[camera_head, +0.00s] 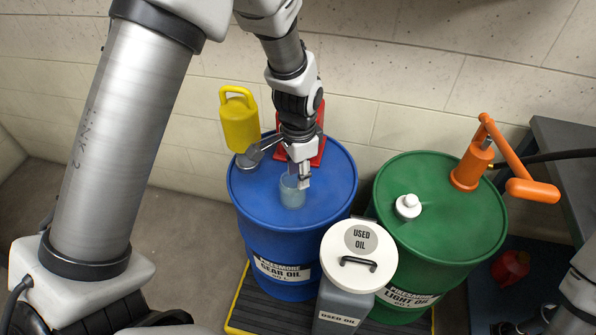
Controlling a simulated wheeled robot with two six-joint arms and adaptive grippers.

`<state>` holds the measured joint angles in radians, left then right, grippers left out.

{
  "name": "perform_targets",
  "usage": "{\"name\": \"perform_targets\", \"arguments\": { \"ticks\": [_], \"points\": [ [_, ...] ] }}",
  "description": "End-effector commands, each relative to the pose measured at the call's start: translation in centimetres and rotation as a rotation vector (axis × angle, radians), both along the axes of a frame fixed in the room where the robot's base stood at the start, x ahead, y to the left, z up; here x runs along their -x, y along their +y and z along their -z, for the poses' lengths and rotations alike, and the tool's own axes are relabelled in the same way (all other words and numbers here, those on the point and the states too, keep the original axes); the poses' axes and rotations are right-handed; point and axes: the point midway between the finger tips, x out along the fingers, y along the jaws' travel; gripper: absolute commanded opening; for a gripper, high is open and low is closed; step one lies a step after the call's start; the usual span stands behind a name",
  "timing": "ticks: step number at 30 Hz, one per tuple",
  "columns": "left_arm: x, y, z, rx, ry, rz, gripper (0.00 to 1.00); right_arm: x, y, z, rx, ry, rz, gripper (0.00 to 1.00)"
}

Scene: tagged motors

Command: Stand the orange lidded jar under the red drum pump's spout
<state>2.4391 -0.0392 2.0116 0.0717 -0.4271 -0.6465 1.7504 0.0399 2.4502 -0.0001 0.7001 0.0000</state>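A red pump (315,152) stands at the back of the blue drum (253,191), mostly hidden behind my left wrist. I cannot make out its spout clearly; a grey metal part (251,158) lies to its left. A pale, see-through bluish jar (292,197) stands upright on the blue drum's top. My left gripper (298,178) points down at this jar's rim; I cannot tell whether the fingers are closed on it. I see no orange lidded jar. My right gripper is not in view; only a piece of my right arm shows at the lower right.
A green drum (440,225) with an orange pump (471,166) and a small white knobbed object (408,206) stands at right. A white-lidded used oil bin (358,257) stands in front. A yellow jug (239,120) is behind the blue drum. A red object (510,267) lies at far right.

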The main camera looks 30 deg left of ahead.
Motion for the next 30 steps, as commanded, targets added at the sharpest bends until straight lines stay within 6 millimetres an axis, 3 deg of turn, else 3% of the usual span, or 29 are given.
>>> {"name": "perform_targets", "arguments": {
  "ticks": [13,25,28,30],
  "points": [
    [0.1,0.0,6.6,0.000,0.002,0.000,0.36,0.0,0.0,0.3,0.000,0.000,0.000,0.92],
    [0.0,0.0,7.6,0.000,0.000,0.000,0.36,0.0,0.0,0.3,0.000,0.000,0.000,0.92],
    [0.1,0.0,7.6,0.000,0.000,-0.001,0.01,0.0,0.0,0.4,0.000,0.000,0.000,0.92],
    [0.1,0.0,7.6,0.000,0.000,-0.001,0.00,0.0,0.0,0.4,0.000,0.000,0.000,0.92]
  ]
}}
